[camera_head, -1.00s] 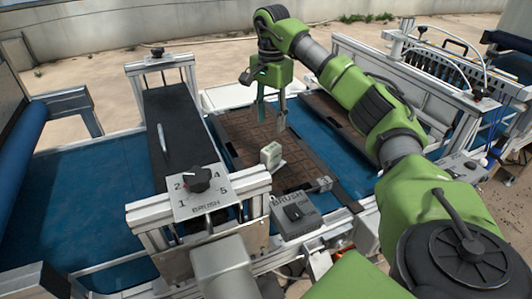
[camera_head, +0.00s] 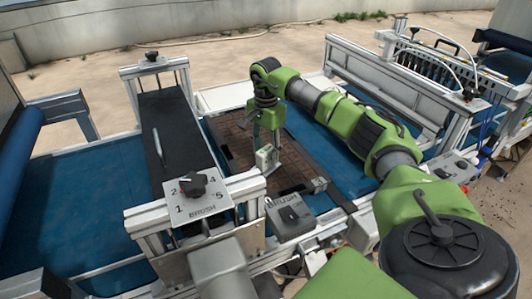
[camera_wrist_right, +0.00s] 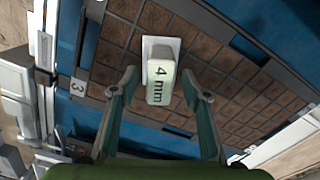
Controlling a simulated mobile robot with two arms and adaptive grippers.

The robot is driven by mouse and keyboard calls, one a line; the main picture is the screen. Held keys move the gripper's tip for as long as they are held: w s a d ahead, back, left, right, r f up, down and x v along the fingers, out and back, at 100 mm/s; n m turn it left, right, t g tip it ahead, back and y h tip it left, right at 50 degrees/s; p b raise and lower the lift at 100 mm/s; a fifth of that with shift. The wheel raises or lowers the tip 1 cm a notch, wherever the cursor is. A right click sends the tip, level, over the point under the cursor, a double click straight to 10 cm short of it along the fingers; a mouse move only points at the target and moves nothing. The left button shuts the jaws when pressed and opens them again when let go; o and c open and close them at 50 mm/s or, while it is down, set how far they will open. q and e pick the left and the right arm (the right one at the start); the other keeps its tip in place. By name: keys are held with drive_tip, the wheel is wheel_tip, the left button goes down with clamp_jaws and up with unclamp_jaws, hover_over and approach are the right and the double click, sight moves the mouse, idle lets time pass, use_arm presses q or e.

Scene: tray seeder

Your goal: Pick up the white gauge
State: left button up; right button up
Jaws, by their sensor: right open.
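The white gauge (camera_head: 264,157) is a small pale block on a thin base, standing on the brown seed tray (camera_head: 231,139). In the right wrist view the gauge (camera_wrist_right: 160,82) shows its "4 mm" label. My right gripper (camera_head: 264,146) is right at the gauge, coming down from above. In the right wrist view the open right gripper (camera_wrist_right: 160,88) has one finger on each side of the gauge, with gaps on both sides. The fingers are not closed on it. My left gripper is not in view.
The brush dial plate (camera_head: 201,193) and its metal frame stand left of the tray. A grey brush switch box (camera_head: 291,217) sits in front of the gauge. A blue conveyor belt (camera_head: 82,198) lies at left. A metal frame (camera_head: 395,81) stands at right.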

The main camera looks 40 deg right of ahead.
drive_tip(key=shift+c, duration=0.4)
clamp_jaws()
drive_tip(key=shift+r, duration=0.2)
